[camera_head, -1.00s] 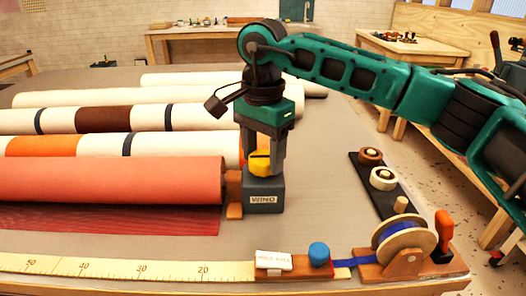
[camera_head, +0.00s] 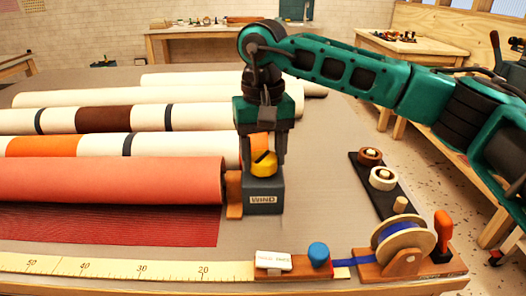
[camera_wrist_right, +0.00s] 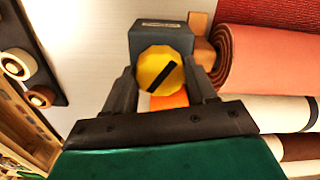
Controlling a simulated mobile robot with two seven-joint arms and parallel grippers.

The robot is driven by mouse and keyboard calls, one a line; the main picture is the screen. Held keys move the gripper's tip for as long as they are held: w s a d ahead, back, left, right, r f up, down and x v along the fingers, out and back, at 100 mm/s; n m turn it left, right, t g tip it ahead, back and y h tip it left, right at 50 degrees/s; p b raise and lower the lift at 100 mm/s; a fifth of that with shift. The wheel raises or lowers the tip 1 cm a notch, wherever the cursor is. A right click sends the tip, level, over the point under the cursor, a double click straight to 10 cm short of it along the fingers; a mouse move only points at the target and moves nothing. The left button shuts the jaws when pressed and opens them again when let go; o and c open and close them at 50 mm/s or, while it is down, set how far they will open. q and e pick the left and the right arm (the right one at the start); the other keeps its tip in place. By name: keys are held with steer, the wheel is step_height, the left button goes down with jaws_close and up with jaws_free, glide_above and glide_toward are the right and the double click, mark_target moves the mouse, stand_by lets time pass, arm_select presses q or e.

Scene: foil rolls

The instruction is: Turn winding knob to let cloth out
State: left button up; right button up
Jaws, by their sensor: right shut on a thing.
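A yellow knob (camera_head: 264,163) with a black bar sits on top of a dark grey box labelled WIND (camera_head: 263,199). My right gripper (camera_head: 264,158) reaches down from above and is shut on the knob. In the right wrist view the knob (camera_wrist_right: 158,71) shows between the two fingers, its black bar slanted. The coral cloth roll (camera_head: 110,180) lies left of the box, beside a small wooden block (camera_head: 234,194). A sheet of red cloth (camera_head: 110,228) lies flat in front of the roll, near the measuring tape. My left gripper is out of view.
A yellow measuring tape (camera_head: 120,268) runs along the front edge. A wooden block with a blue knob (camera_head: 318,253) and a reel with blue ribbon (camera_head: 404,238) stand front right. Other rolls, one with an orange band (camera_head: 42,146), lie behind.

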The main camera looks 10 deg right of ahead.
mark_target(263, 157)
steer(key=n, duration=0.6)
steer(key=shift+r, duration=0.1)
stand_by(0.6)
steer(key=o, duration=1.1)
steer(key=shift+c, duration=0.2)
step_height(263, 157, up, 13)
steer(key=shift+p, duration=0.45)
